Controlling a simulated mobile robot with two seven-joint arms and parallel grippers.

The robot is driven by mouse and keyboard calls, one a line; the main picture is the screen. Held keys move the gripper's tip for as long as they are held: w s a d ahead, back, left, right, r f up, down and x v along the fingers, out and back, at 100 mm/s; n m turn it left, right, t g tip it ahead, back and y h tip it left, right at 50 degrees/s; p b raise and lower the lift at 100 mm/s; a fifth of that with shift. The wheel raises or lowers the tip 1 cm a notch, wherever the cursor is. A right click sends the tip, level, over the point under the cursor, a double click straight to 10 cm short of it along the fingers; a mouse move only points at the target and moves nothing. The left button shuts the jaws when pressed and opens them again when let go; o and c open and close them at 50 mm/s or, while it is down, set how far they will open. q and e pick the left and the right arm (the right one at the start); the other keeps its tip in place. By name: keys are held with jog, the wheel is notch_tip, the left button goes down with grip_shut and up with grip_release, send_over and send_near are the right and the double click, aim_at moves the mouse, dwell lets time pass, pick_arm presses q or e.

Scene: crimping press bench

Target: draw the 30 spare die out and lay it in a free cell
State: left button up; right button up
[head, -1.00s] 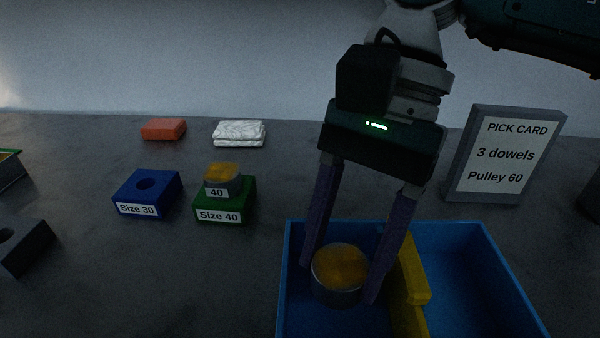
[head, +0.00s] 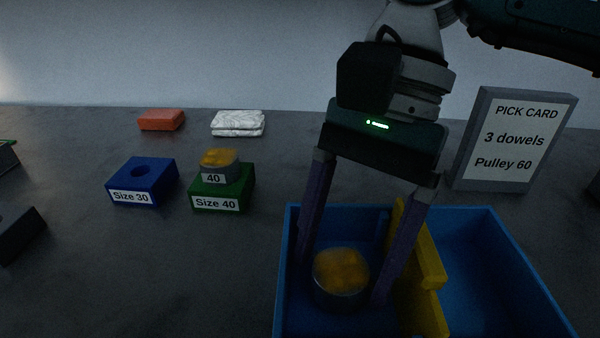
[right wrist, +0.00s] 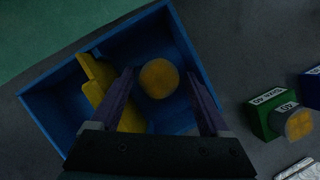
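A round die (head: 341,280) with an orange-yellow top and grey side sits in the left cell of the blue tray (head: 283,270); no number on it can be read. It also shows in the right wrist view (right wrist: 158,79). My right gripper (head: 342,282) is open, its fingers on either side of the die with gaps. The blue Size 30 block (head: 155,179) has an empty hole. A similar die marked 40 (head: 219,166) sits on the green Size 40 block (head: 235,190). My left gripper is not in view.
A yellow divider (head: 430,268) splits the tray, and its right cell looks empty. A pick card (head: 512,140) stands behind the tray at right. An orange block (head: 161,120) and a folded white cloth (head: 238,123) lie at the back. A dark block (head: 18,235) is at the left edge.

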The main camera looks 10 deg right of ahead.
aim_at(333, 280)
jog(key=shift+r, duration=0.15)
dwell(0.4)
jog(key=shift+r, duration=0.15)
jog(key=shift+r+p, duration=0.5)
jog(key=shift+r, duration=0.2)
jog(key=shift+r, duration=0.1)
jog(key=shift+r+p, duration=0.35)
jog(key=shift+r, duration=0.1)
jog(key=shift+r+p, duration=1.4)
jog(key=shift+r, duration=1.05)
jog(key=shift+o, duration=0.2)
jog(key=shift+o, duration=1.4)
